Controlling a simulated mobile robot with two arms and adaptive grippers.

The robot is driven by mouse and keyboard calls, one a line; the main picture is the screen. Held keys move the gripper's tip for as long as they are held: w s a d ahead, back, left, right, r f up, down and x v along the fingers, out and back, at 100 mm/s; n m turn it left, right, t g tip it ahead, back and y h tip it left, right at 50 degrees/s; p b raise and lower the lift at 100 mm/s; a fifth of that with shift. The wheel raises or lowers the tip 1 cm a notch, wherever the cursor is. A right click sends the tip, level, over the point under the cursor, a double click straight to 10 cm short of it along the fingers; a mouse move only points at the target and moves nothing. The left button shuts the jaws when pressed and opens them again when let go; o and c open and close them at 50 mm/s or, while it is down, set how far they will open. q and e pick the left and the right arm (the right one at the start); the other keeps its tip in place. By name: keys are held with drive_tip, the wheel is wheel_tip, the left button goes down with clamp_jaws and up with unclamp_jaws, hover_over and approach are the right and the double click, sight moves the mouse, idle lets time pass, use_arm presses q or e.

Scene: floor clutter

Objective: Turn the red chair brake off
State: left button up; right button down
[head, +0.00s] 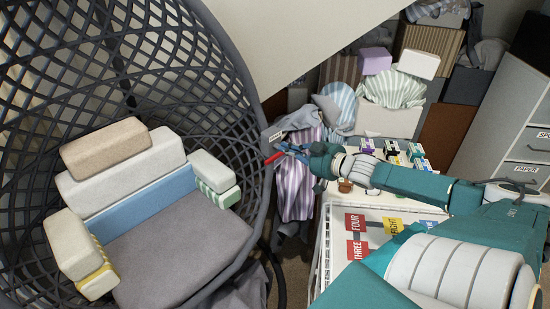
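A large dark grey lattice chair (252,110) fills the left side of the head view. It holds a grey seat cushion (185,250). A small red piece (273,157), which may be the chair's brake lever, shows at the chair's right rim. My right gripper (283,151) reaches in from the right, with its fingertips at or very near the red piece. It is too small to tell whether the fingers are closed on it or only touching. A small pale label (276,136) sits just above. My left gripper is not in view.
Several blocks, including a tan one (105,146), lie on the chair. A white wire crate (325,235) with coloured number cards stands under my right arm. Striped cloth (296,190) hangs behind the gripper. Grey drawers (510,125) stand at right, with stacked boxes and cushions behind.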

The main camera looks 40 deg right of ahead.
sight(274, 157)
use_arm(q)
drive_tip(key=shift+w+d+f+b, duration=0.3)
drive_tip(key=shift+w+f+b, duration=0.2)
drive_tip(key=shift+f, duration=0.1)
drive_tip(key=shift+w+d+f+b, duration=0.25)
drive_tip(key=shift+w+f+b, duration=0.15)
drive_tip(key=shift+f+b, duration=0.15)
use_arm(e)
drive_tip(key=w+f, duration=0.5)
drive_tip(key=shift+w+a+f, duration=0.15)
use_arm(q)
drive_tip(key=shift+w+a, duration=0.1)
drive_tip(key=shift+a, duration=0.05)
use_arm(e)
drive_tip(key=shift+f, duration=0.15)
drive_tip(key=shift+a, duration=0.15)
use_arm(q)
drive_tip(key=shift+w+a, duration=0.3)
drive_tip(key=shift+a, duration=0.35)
use_arm(e)
drive_tip(key=shift+f, duration=0.2)
